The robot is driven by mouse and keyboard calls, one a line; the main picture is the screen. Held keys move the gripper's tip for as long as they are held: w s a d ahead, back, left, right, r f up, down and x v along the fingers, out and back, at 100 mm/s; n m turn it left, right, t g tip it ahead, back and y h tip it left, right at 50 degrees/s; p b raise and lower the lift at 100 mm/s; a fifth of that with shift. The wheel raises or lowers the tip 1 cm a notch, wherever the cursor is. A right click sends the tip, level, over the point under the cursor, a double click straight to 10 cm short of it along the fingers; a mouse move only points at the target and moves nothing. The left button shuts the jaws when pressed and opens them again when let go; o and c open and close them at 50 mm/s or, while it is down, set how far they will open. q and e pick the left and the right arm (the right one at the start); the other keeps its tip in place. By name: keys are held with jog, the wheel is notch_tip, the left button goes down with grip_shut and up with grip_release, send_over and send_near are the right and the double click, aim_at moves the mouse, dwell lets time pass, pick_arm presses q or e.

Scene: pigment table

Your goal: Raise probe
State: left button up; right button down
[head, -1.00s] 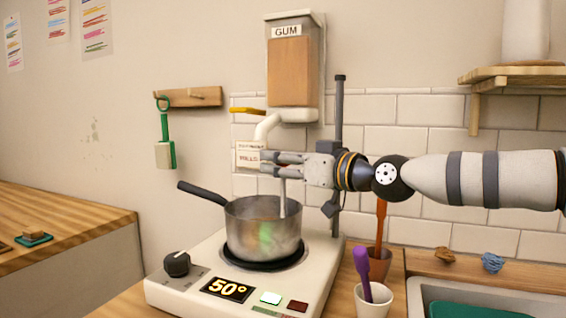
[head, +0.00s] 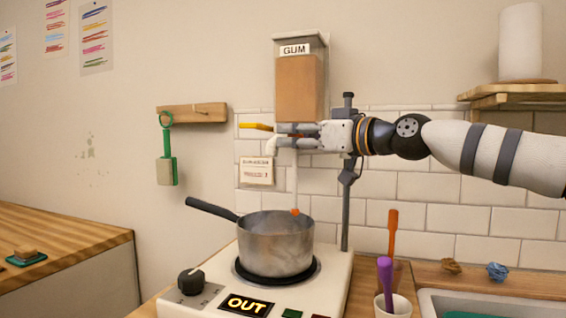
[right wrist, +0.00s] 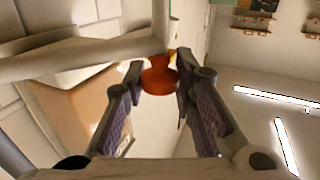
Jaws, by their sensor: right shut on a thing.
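The probe (head: 295,180) is a thin pale upright rod with an orange lower tip. In the head view its tip shows at the level of the pot's back rim. My right gripper (head: 284,135) is shut at the probe's upper end, above the pot. In the right wrist view an orange-red knob (right wrist: 158,76) sits between the fingers, beside a pale bar. The steel pot (head: 275,245) stands on the white hot plate (head: 335,290), whose display (head: 246,305) reads OUT. A dark stand post (head: 346,215) rises behind it. My left gripper is not in view.
The GUM dispenser (head: 301,88) with its yellow lever (head: 256,126) is on the wall close behind my gripper. A shelf (head: 510,96) is at upper right.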

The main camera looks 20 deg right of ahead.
notch_tip(320, 180, up, 9)
jog(key=shift+r+p, duration=0.2)
jog(key=shift+p, duration=0.6)
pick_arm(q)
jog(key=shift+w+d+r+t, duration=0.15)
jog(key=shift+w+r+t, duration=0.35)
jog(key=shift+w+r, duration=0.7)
pick_arm(e)
jog(key=shift+s+r, duration=0.1)
jog(key=shift+r, duration=0.1)
jog(key=shift+d+r, duration=0.1)
jog(key=shift+r, duration=0.05)
jog(key=c, duration=1.3)
grip_release()
jog(key=v, duration=1.1)
jog(key=shift+s+d, duration=0.25)
jog(key=shift+s, duration=0.1)
